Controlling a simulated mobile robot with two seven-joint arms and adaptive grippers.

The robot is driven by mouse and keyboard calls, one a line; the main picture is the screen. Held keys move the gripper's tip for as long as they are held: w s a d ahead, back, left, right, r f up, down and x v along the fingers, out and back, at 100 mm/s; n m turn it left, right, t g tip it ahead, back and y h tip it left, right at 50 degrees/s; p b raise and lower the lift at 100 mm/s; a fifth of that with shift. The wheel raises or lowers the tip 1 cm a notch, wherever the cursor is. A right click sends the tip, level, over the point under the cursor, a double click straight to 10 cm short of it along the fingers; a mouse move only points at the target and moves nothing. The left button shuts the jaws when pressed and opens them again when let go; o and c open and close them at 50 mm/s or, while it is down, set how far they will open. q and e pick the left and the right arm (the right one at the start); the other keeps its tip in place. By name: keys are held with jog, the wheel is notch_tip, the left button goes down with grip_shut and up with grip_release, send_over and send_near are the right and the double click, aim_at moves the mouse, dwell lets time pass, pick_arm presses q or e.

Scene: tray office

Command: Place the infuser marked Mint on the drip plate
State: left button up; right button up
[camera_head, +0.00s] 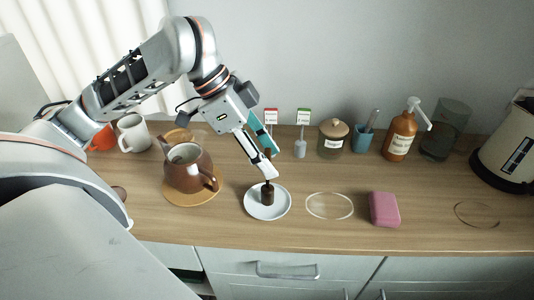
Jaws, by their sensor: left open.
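A small dark brown infuser-like piece (267,196) with a thin upright stem stands on the white drip plate (252,208). My left gripper (271,166) is open just above it, with its fingertips around or close to the stem. Any tag on this piece is hidden by the gripper. A grey infuser with a green-topped tag (304,116) stands at the back, to the right of the gripper. A red-topped tag (271,115) shows behind the gripper, and what is below it is hidden. The writing on the tags is too small to read. My right gripper is not in view.
A brown teapot (189,172) stands left of the plate. A pale ring (329,206) and a pink block (384,209) lie to its right. A jar (333,140), blue cup (363,139), pump bottle (401,137) and kettle (507,150) stand behind and right.

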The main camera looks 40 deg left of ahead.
pick_arm(q)
jog(key=p+v, duration=0.4)
jog(key=v, duration=0.8)
